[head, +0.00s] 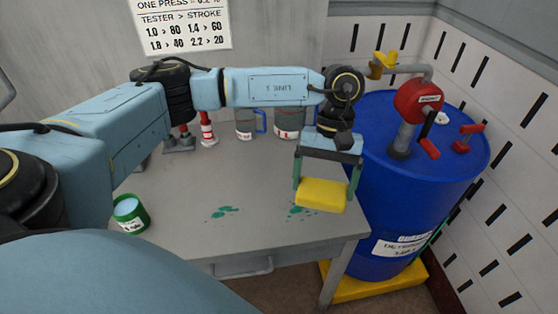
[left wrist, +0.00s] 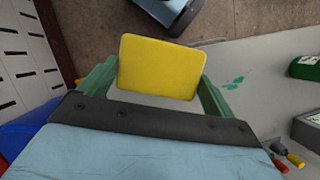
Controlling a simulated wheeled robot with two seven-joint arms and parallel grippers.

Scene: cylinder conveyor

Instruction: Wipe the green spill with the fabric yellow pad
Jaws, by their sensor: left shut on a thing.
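The yellow pad (head: 322,195) is held between the green fingers of my left gripper (head: 324,190), over the right part of the grey table. It also fills the middle of the left wrist view (left wrist: 162,66), between both fingers. Green spill spots (head: 222,212) lie on the table left of the pad. More green spots (head: 298,210) show at the pad's left edge, and the pad may hide part of them. I cannot tell whether the pad touches the table. A green spot also shows in the left wrist view (left wrist: 233,82). My right gripper is not in view.
A green tin (head: 130,214) stands at the table's left edge. Grey measuring jugs (head: 246,123) and a red-and-white item (head: 208,130) stand at the back. A blue drum (head: 385,215) with a red pump (head: 418,100) stands right of the table.

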